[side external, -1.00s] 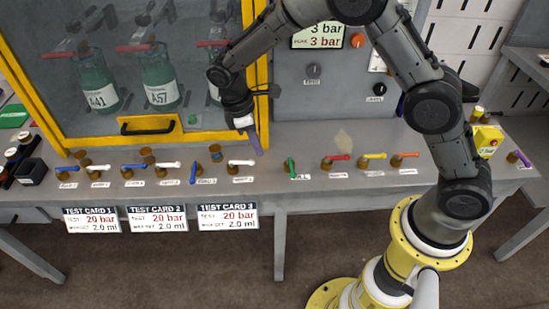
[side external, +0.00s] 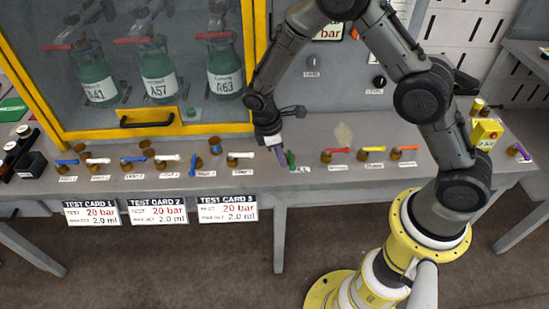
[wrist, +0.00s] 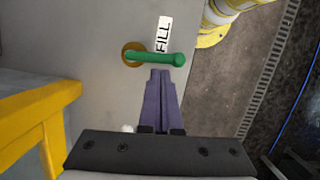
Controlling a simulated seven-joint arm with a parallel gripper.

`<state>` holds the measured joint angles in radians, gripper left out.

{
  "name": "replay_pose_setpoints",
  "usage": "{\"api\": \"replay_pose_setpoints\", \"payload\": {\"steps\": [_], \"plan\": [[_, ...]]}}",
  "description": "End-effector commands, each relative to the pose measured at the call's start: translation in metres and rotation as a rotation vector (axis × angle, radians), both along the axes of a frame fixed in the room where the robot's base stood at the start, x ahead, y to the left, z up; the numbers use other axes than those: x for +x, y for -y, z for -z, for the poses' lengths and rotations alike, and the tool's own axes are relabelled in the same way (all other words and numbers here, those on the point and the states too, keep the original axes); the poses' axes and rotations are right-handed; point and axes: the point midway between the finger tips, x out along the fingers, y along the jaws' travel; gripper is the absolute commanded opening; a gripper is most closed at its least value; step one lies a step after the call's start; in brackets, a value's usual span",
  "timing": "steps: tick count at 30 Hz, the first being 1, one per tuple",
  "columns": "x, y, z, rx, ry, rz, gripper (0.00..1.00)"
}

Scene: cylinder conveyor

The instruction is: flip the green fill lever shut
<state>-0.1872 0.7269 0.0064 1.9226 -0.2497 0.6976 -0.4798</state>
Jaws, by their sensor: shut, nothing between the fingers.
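The green fill lever (wrist: 158,58) sits on a round brass base (wrist: 133,51) beside a white label reading FILL (wrist: 163,34) in the wrist view. Its arm reaches right from the base, ending in a rounded tip. In the side view the green lever (side external: 291,159) is on the bench, partly hidden by my fingers. My gripper (side external: 281,157) is close to the lever, on its left in the side view. In the wrist view my purple fingers (wrist: 160,78) are together and empty, their tips just below the lever's arm. I cannot tell whether they touch it.
A red lever (side external: 338,151), a yellow lever (side external: 373,149) and an orange lever (side external: 405,147) stand to the right. A white lever (side external: 241,155) is to the left. The yellow-framed cabinet with its black handle (side external: 147,121) stands behind. The bench front is mostly clear.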

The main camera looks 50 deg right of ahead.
Motion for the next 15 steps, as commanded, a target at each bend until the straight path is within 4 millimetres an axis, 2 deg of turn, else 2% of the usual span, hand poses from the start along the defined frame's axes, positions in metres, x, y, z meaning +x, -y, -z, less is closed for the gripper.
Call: {"api": "replay_pose_setpoints", "payload": {"steps": [15], "plan": [[-0.0016, 0.0002, -0.0003, 0.0, 0.0, -0.026, 0.0]]}}
